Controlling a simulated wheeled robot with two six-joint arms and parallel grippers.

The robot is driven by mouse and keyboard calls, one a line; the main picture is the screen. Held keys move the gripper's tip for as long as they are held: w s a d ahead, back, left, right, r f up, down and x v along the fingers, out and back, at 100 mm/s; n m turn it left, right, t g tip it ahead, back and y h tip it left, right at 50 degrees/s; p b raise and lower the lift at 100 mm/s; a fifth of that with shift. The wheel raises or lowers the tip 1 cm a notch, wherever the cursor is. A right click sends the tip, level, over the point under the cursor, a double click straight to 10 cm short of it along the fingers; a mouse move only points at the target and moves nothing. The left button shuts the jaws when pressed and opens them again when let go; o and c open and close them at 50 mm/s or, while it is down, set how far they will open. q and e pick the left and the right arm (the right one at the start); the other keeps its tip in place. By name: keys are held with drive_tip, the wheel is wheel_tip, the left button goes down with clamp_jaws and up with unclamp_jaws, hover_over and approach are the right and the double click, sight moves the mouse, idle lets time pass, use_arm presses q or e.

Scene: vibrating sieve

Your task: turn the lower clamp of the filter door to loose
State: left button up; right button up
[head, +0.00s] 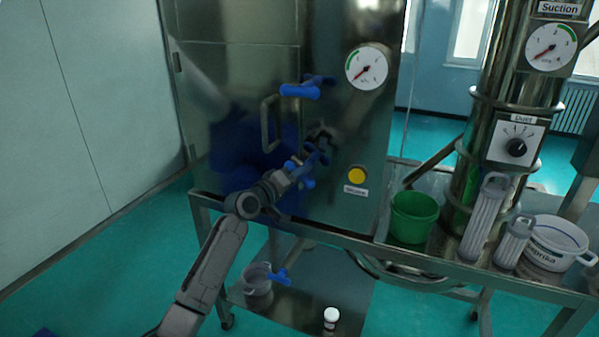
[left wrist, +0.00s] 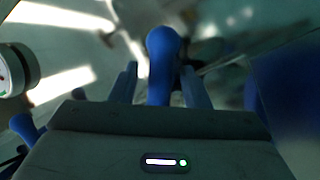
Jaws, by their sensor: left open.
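The filter door (head: 228,110) is a shiny steel panel with a bar handle (head: 268,124). The upper clamp (head: 300,90) is a blue lever lying about level. The lower clamp (head: 302,183) is blue and partly hidden by my left gripper (head: 312,160), which is at it. In the left wrist view, a blue rounded lever (left wrist: 162,60) stands between the two fingers of my left gripper (left wrist: 159,88). The fingers are apart, with the lever between them; whether either touches it I cannot tell. My right gripper is not in view.
A pressure gauge (head: 367,66) and a yellow button (head: 357,175) are right of the door. A green bucket (head: 414,216), filter cartridges (head: 485,217) and a white tub (head: 557,243) stand at right. A blue-handled valve (head: 282,276) is below. Open floor lies left.

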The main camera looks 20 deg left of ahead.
use_arm(q)
drive_tip(key=shift+w, duration=0.25)
drive_tip(key=shift+d, duration=0.1)
clamp_jaws()
